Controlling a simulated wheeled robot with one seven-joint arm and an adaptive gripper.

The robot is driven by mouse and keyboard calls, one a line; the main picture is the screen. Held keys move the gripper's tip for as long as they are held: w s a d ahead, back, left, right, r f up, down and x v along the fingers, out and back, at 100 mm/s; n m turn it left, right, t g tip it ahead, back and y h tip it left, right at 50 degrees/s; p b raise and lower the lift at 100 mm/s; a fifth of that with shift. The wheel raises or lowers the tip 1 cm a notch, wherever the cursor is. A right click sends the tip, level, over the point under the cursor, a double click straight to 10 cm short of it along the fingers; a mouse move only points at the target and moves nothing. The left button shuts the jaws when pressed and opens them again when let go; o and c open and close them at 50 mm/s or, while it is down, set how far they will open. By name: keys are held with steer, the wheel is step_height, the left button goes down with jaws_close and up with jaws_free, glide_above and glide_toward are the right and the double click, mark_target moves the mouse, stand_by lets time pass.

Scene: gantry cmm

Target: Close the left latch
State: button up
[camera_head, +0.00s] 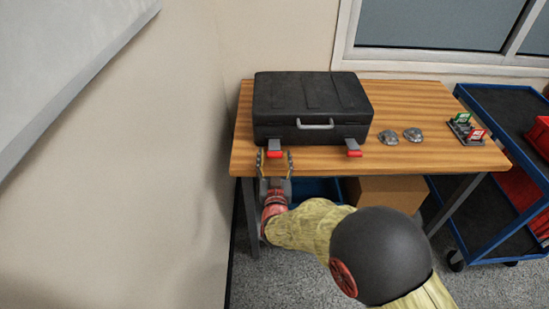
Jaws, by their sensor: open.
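A black hard case (310,95) sits shut on the wooden table (415,125), with a grey handle (315,126) on its front. The left latch (274,149) has a red tab and sticks out from the case's front at the left. The right latch (353,148) has a matching red tab and also sticks out. My gripper (274,156) is open at the table's front edge, with one finger on each side of the left latch. I cannot tell whether the fingers touch the latch. My arm comes in from the lower right.
Two grey metal parts (400,136) and a small rack with green and red pieces (466,130) lie right of the case. A blue cart (510,140) stands at the right. A cardboard box (385,192) is under the table. A wall is close on the left.

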steer(key=shift+w, duration=0.65)
steer(key=c, duration=0.4)
steer(key=c, duration=1.1)
jaws_close()
